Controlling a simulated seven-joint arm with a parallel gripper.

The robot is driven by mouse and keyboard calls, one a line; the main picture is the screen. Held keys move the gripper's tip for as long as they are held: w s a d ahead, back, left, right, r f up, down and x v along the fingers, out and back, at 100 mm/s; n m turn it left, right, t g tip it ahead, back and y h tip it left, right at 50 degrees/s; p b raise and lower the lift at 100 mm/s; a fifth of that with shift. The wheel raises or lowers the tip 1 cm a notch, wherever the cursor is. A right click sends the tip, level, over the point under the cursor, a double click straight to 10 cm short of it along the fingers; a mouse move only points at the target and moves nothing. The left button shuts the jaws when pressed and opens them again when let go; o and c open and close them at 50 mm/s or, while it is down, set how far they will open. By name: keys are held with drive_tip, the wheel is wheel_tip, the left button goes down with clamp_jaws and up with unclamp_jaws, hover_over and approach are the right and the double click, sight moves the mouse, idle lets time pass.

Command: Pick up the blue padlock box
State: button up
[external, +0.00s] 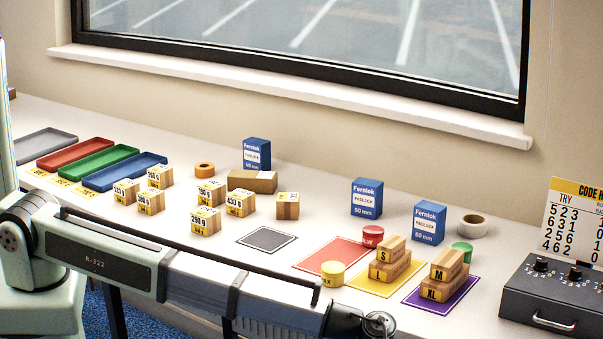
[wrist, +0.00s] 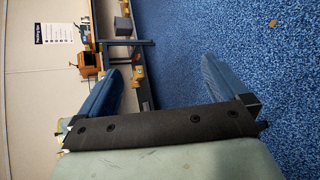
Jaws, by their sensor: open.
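Three blue Fernlok padlock boxes stand upright on the bench in the external view. One (external: 257,154) is at the back near the window sill, behind a flat brown carton. The box marked 50 mm (external: 366,198) is right of the middle. The box marked 60 mm (external: 428,223) stands to its right, nearer the front. My gripper (wrist: 162,65) shows in the wrist view with its two blue fingers wide apart and nothing between them. It points past the bench toward blue floor, away from the boxes. In the external view the gripper itself is out of the picture.
Small weight-marked cartons (external: 206,221) stand left of the middle. Stacked cartons (external: 441,281) sit on the yellow and purple mats, near red (external: 372,236), yellow (external: 333,273) and green rolls. A dark control box (external: 545,300) is at right. Trays (external: 125,172) lie at left.

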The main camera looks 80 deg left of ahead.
drive_tip(key=w+d+r+m, duration=0.1)
drive_tip(key=w+d+r, duration=0.15)
drive_tip(key=r, duration=0.25)
drive_tip(key=w+d+r, duration=0.1)
drive_tip(key=w+r, duration=0.2)
drive_tip(key=r, duration=0.2)
drive_tip(key=w+a+r+m+t+y, duration=0.1)
drive_tip(key=w+a+r+y, duration=0.25)
drive_tip(key=w+a, duration=0.65)
drive_tip(key=w+a+r+y, duration=0.2)
drive_tip(key=w+a+r, duration=0.4)
drive_tip(key=a, duration=1.2)
drive_tip(key=w+a+n+y, duration=0.1)
drive_tip(key=a, duration=0.4)
drive_tip(key=w+a+y, duration=0.1)
drive_tip(key=a, duration=0.3)
drive_tip(key=shift+w+a+r+t+y, duration=0.1)
drive_tip(key=shift+a+r+t+y, duration=0.05)
drive_tip(key=shift+r+t+y, duration=0.2)
drive_tip(key=s+a+r+n+y, duration=0.1)
drive_tip(key=a+r+n+y, duration=0.15)
drive_tip(key=a, duration=1.35)
drive_tip(key=r+n+y, duration=0.2)
drive_tip(key=n+y, duration=0.1)
drive_tip(key=n, duration=0.3)
hover_over(368, 182)
drive_tip(key=shift+h, duration=0.25)
wheel_tip(368, 182, down, 13)
drive_tip(key=shift+f, duration=0.2)
